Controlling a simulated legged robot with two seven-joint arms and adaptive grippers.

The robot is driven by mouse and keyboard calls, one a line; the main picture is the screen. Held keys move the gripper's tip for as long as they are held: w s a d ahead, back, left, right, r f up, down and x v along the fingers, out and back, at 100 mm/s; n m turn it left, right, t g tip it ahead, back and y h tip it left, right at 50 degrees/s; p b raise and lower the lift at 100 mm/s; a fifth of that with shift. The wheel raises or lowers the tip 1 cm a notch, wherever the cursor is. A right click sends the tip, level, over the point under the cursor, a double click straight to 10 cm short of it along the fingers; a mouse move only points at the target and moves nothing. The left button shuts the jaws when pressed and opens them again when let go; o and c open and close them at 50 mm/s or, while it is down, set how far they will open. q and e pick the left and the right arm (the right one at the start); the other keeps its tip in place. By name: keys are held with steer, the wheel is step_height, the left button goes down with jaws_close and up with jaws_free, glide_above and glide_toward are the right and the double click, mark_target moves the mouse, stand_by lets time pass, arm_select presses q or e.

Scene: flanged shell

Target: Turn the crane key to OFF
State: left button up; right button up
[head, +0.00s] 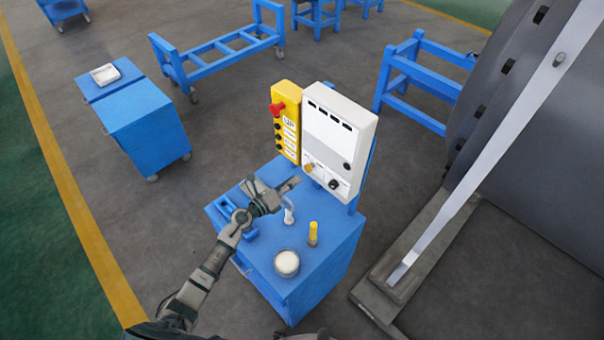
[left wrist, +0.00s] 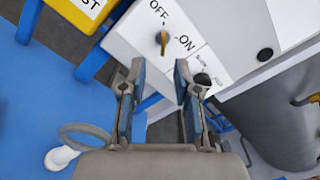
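The crane key (left wrist: 162,41) is a small yellow-brown knob on a white panel, between the printed words OFF and ON in the left wrist view. In the head view the key (head: 309,168) sits low on the front of the white control box (head: 338,130). My left gripper (left wrist: 158,70) is open and empty, its two fingers apart and pointing at the panel just below the key. In the head view the left gripper (head: 296,183) is over the blue cart, short of the box and not touching the key. My right gripper is not in view.
A yellow pendant (head: 287,120) with a red button stands left of the box. The blue cart top (head: 335,240) carries a yellow-capped item (head: 313,233), a round container (head: 287,263) and a white bottle (head: 289,213). A large grey shell (head: 530,130) stands at right.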

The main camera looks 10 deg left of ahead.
arm_select(q)
steer(key=v, duration=0.5)
steer(key=shift+s+a+f, duration=0.1)
steer(key=shift+s+a, duration=0.15)
steer(key=shift+a, duration=0.05)
